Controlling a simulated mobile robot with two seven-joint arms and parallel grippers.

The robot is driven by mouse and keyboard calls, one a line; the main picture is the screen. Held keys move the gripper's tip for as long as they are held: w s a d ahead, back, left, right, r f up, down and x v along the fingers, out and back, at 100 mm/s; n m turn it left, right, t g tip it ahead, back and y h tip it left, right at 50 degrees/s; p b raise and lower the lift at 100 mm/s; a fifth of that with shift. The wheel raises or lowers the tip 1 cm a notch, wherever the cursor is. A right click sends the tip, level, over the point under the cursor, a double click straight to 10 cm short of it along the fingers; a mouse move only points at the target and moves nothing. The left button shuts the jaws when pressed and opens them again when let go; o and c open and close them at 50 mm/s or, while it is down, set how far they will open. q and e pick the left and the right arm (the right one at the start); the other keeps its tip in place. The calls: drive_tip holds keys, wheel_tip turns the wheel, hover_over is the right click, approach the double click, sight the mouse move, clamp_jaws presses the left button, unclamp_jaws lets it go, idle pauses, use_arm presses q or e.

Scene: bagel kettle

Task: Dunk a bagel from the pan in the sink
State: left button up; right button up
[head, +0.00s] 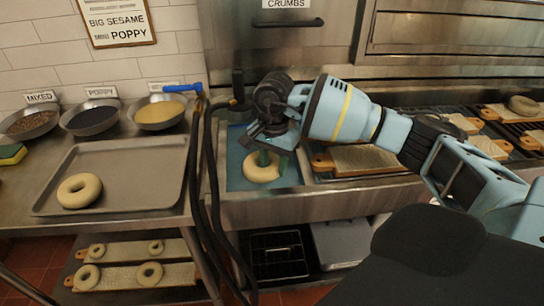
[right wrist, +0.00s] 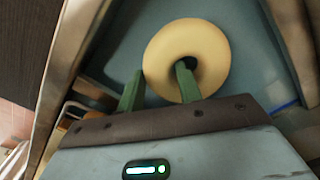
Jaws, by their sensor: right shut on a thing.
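My right gripper (head: 273,159) reaches down over the sink (head: 235,155), which holds blue-grey water. It is shut on a pale bagel (head: 260,175) within the sink opening. In the right wrist view, one green finger of the gripper (right wrist: 158,76) is in the hole of the bagel (right wrist: 215,42) and the other is at its outer left edge. I cannot tell how deep the bagel sits in the water. Another bagel (head: 79,190) lies at the left of the metal pan (head: 150,202). My left gripper is out of view.
Dark hoses with a blue-handled sprayer (head: 184,88) hang between pan and sink. Topping bowls (head: 160,113) stand behind the pan. Bagel boards (head: 360,160) lie right of the sink. A lower shelf (head: 130,277) holds several bagels.

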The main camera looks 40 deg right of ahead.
sight(274, 165)
wheel_tip(274, 165, down, 3)
drive_tip(key=shift+f+b, duration=0.1)
drive_tip(key=shift+b, duration=0.5)
drive_tip(key=shift+f+b, duration=0.35)
drive_tip(key=shift+f, duration=0.5)
